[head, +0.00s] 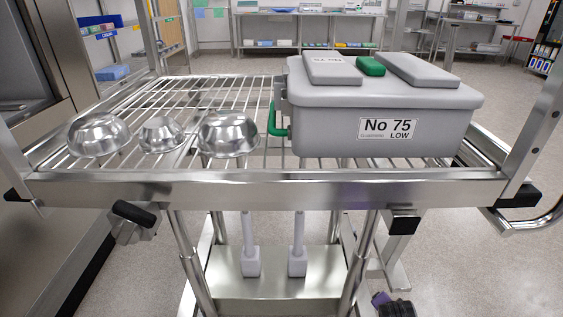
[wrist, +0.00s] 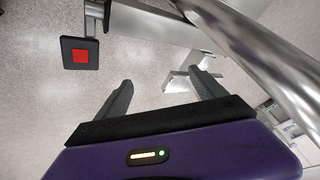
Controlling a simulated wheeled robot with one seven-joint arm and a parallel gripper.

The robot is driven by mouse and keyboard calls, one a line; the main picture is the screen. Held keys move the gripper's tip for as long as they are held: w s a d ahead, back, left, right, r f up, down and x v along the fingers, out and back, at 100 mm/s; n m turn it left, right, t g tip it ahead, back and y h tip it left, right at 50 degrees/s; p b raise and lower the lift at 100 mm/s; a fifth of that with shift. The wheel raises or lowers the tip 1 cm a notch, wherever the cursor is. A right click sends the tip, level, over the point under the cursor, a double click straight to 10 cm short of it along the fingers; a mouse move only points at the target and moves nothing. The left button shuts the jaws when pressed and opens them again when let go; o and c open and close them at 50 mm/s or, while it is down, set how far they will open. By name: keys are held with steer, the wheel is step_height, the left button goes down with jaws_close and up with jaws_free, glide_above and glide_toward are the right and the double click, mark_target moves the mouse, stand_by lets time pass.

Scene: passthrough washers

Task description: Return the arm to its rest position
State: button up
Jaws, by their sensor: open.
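In the wrist view my gripper (wrist: 165,88) has its two grey fingers spread apart, with nothing between them but floor and part of a metal frame. The fingers touch nothing that I can see. In the head view a small purple and black part of my arm shows at the bottom edge, right of centre, low in front of the cart (head: 270,188). The fingers cannot be made out there.
Three shiny metal bowls (head: 98,134) sit on the cart's wire top at left. A grey bin marked No 75 LOW (head: 340,115) stands at right. Metal bars (wrist: 265,55) pass close to my gripper at upper right. Floor is open right of the cart.

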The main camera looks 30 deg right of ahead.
steer(key=s+a+r+n+t, duration=0.1)
steer(key=a+r+n+t, duration=0.95)
steer(key=a+r, duration=0.65)
steer(key=s+a+r+n+t+y, duration=0.1)
steer(key=s+a+r+n+y, duration=0.25)
steer(key=s+a+r, duration=0.35)
steer(key=s+a+r+n+y, duration=0.3)
steer(key=s+a+r+n, duration=0.15)
steer(key=s+a, duration=0.4)
step_height(320, 180, up, 25)
steer(key=d+p, duration=0.1)
steer(key=p, duration=2.3)
steer(key=shift+s+d+p, duration=0.4)
steer(key=shift+s, duration=0.05)
